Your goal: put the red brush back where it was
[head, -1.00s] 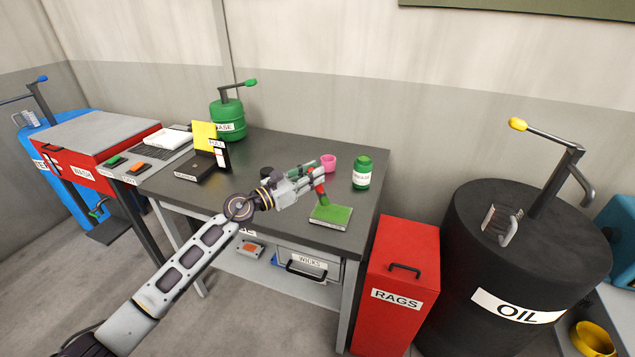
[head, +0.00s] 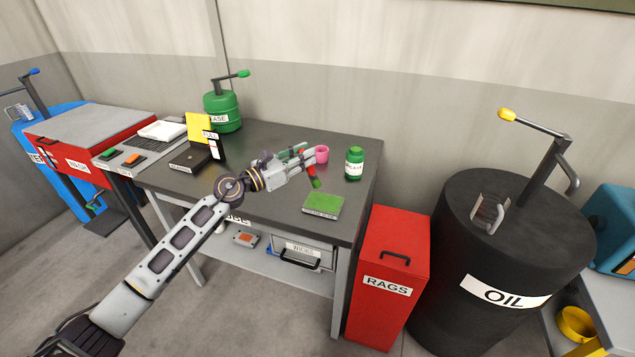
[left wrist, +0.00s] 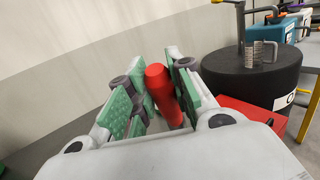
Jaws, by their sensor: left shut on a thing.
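My left gripper (head: 308,165) is shut on the red brush (head: 311,172) and holds it above the dark table, with its green-tipped bristle end (head: 316,183) pointing down. In the left wrist view the red handle (left wrist: 162,90) sits between the green finger pads (left wrist: 185,92). A pink cup (head: 321,154) stands just beyond the gripper on the table. A green pad (head: 323,204) lies near the table's front right, below and to the right of the brush. My right gripper is not in view.
A green jar (head: 354,164) stands right of the cup. A black box (head: 190,160), a yellow card (head: 199,127) and a green pump can (head: 222,110) are at the table's left. A red rags bin (head: 389,280) and a black oil drum (head: 510,245) stand to the right.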

